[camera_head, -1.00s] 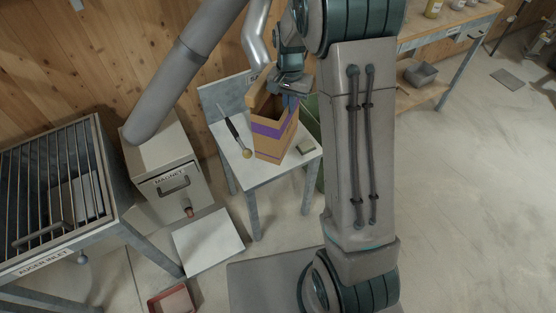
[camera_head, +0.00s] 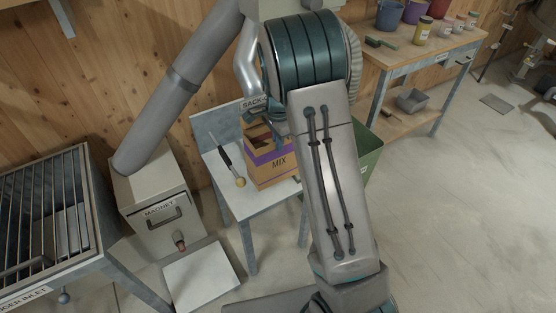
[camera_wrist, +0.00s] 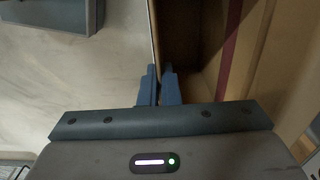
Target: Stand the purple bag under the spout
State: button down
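The purple bag (camera_head: 270,166) is a brown paper bag with a purple band and the word MIX. It looks upright at the back of the small white table (camera_head: 239,202); whether its base touches the top I cannot tell. In the wrist view its open mouth and inner wall (camera_wrist: 210,45) show at the right. My gripper (camera_wrist: 159,84) has its blue fingers close together on either side of the bag's thin rim, and looks shut on it. In the head view my arm hides the fingers and part of the bag. A bent metal pipe (camera_head: 246,62) comes down behind the bag; its lower end is hidden.
A black-handled scoop (camera_head: 228,158) lies left of the bag. Left stand the MAGNET box (camera_head: 158,205) and a barred inlet (camera_head: 45,220). A green bin (camera_head: 369,150) is behind my arm. A workbench (camera_head: 425,55) stands back right. The right floor is open.

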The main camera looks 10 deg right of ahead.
notch_tip(320, 180, down, 7)
dwell(0.4)
jog(key=shift+f, duration=0.1)
jog(key=shift+f, duration=0.1)
jog(key=c, duration=1.6)
grip_release()
jog(key=shift+c, duration=0.2)
